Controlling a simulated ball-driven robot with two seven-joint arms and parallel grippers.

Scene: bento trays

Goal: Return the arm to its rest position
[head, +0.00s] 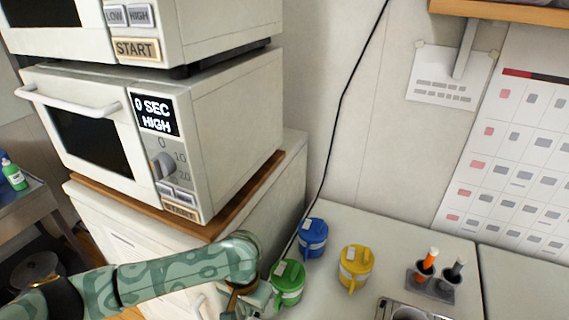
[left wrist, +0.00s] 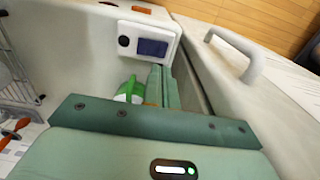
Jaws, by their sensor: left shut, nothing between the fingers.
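My left arm, patterned in green, comes in from the left in the head view, and its gripper (head: 246,300) is low in the picture, beside the white cabinet front. The gripper is shut and empty; its two green fingers (left wrist: 163,88) lie close together in the left wrist view. A green mug (head: 288,284) stands on the counter just right of the gripper in the head view. It also shows left of the fingers in the left wrist view (left wrist: 127,92), partly hidden by the gripper body. My right gripper is not in view.
A blue mug (head: 312,238) and a yellow mug (head: 356,266) stand behind the green one. Two stacked microwaves (head: 235,120) are at the left on a cabinet (head: 285,190). Holders with orange and grey items (head: 432,280) stand at right. A pale handle (left wrist: 236,52) is near the gripper.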

